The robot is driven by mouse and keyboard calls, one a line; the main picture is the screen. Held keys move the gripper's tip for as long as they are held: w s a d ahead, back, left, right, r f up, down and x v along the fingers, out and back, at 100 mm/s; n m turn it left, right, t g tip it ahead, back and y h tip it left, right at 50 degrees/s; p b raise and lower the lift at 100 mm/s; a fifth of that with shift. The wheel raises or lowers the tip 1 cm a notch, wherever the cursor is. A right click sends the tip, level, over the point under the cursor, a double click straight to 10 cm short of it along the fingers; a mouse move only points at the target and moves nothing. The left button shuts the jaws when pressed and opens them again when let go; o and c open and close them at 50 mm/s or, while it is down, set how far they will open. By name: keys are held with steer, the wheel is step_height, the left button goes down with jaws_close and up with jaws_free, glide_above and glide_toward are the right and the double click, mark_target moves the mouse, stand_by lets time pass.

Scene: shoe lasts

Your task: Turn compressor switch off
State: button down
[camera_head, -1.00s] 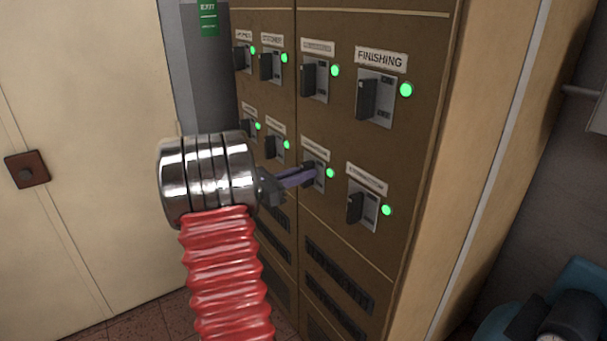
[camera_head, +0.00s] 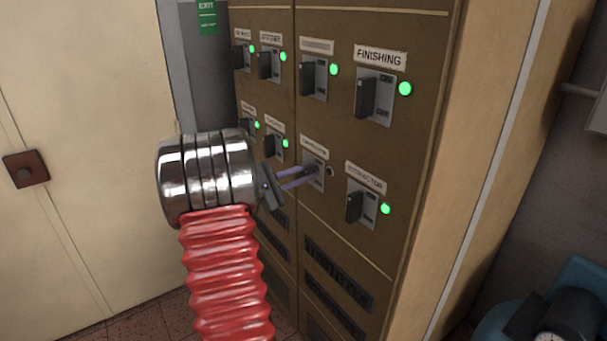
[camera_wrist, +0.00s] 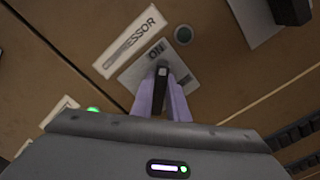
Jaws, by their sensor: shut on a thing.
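The compressor switch (camera_head: 319,178) is in the lower row of the brown cabinet, on a grey plate under a white label. The plate (camera_wrist: 137,72) shows part of a word beside the handle. The lamp (camera_head: 330,172) beside this switch is dark; it also looks dark in the wrist view (camera_wrist: 183,35). My gripper (camera_head: 308,175) is shut on the handle, which the fingers mostly hide in the head view.
The extractor switch (camera_head: 362,205) is close by at the lower right, its lamp (camera_head: 385,209) green. The finishing switch (camera_head: 375,97) is above it, also lit green. Several other switches with green lamps fill the cabinet (camera_head: 420,45). A cream door (camera_head: 80,120) is at the left.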

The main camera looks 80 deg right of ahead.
steer(key=m, duration=0.4)
steer(key=shift+s+a+f+m, duration=0.15)
steer(key=shift+f+m, duration=0.1)
steer(key=shift+m, duration=0.05)
steer(key=shift+f+m, duration=0.15)
steer(key=shift+m, duration=0.8)
steer(key=shift+f+m, duration=0.1)
steer(key=shift+m, duration=0.85)
steer(key=c, duration=1.7)
jaws_free()
steer(key=shift+r, duration=0.1)
steer(key=v, duration=1.3)
steer(key=shift+w+a, duration=0.3)
